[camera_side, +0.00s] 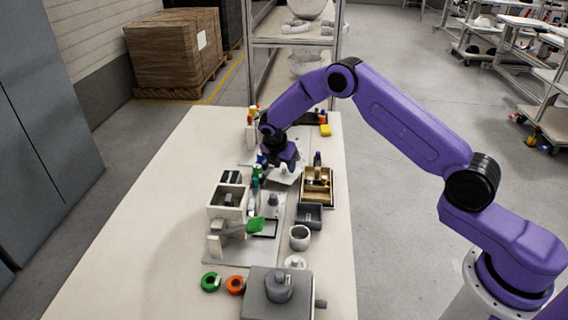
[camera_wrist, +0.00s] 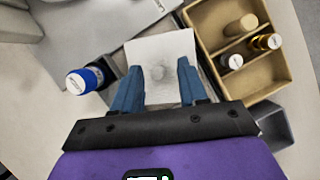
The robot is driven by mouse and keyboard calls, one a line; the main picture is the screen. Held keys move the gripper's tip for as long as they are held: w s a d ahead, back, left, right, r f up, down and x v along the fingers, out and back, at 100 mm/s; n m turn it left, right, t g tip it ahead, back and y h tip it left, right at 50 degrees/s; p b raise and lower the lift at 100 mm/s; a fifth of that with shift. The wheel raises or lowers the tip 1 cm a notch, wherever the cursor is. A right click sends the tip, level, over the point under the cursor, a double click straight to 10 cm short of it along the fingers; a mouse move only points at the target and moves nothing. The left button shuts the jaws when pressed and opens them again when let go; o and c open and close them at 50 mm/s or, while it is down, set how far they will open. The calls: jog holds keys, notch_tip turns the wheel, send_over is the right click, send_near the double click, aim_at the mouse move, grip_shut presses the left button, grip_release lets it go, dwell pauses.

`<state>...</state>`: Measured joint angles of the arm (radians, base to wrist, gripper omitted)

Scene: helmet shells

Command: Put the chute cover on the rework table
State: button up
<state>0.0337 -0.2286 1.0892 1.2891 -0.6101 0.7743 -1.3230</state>
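A pale square plate with a small round knob (camera_wrist: 160,52) lies below my gripper in the wrist view; it looks like the chute cover. In the side view the pale plate (camera_side: 286,179) shows just under my gripper (camera_side: 278,163). In the wrist view my gripper (camera_wrist: 160,80) is open, its two blue fingers apart, with the knob between them in the picture. I see no contact, and the height of the fingertips over the plate is hard to tell. The long cream table (camera_side: 130,240) carries these things; I cannot tell whether it is the rework table.
A wooden compartment tray (camera_wrist: 205,18) with small cylinders is close on the right. A blue-capped bottle (camera_wrist: 84,80) stands on the left. The table's left side is clear.

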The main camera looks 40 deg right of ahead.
jog(key=shift+r, duration=0.3)
jog(key=s+a+r+m+y, duration=0.1)
jog(key=s+a+r, duration=0.35)
jog(key=r, duration=0.35)
jog(key=s+a+r+m, duration=0.1)
jog(key=s+a+r, duration=0.35)
jog(key=r, duration=0.35)
jog(key=s+a+r+m+y, duration=0.2)
jog(key=s+r+m, duration=0.1)
jog(key=s, duration=0.9)
jog(key=s+d+m+y, duration=0.1)
jog(key=s+d+m, duration=0.1)
jog(key=s, duration=1.1)
jog(key=s+d+m+g, duration=0.1)
jog(key=s+d+m, duration=0.2)
jog(key=s, duration=0.9)
jog(key=shift+s+d+g+y, duration=0.3)
jog(key=shift+s+d+y, duration=0.1)
jog(key=shift+d, duration=0.6)
